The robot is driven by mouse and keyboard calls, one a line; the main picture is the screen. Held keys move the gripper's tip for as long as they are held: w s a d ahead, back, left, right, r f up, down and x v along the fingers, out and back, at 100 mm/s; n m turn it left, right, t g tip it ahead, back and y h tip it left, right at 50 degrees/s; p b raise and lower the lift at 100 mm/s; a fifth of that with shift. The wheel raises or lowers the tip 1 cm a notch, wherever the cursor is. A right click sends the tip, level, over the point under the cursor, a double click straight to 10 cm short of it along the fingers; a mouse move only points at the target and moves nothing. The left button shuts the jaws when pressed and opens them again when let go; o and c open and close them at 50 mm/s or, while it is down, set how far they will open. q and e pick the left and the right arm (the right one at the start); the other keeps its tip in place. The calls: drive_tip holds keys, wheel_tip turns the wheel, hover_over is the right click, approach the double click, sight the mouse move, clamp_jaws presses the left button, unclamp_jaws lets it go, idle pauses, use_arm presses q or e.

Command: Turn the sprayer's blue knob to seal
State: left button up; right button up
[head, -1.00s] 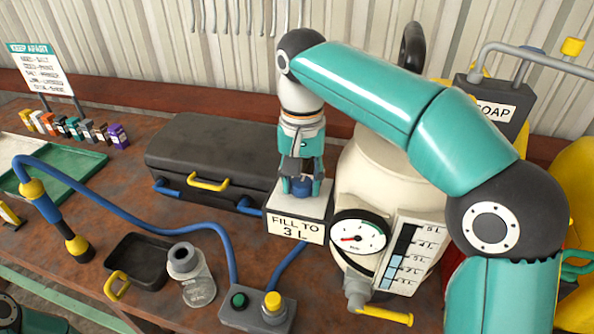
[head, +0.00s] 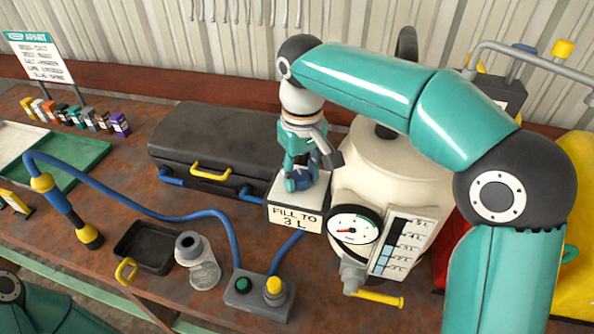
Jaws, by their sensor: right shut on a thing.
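The sprayer (head: 385,165) is a cream tank with a round pressure gauge (head: 353,225), a level scale and a yellow-handled tap low in front. The blue knob (head: 300,180) sits on top of a white box (head: 296,216) labelled "FILL TO 3 L", left of the tank. My right gripper (head: 301,174) points down from above and is shut on the blue knob; its fingers hide part of it. The gauge needle points left. My left gripper is not in view; only a piece of my left arm shows at the bottom left corner.
A black case (head: 215,145) lies behind and left of the box.

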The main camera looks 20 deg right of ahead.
sight(301, 175)
drive_tip(key=shift+w+r, duration=0.15)
drive_tip(key=o, duration=1.1)
drive_tip(key=shift+w, duration=0.1)
drive_tip(key=shift+o, duration=0.2)
wheel_tip(301, 175, up, 12)
drive_tip(key=shift+f, duration=0.2)
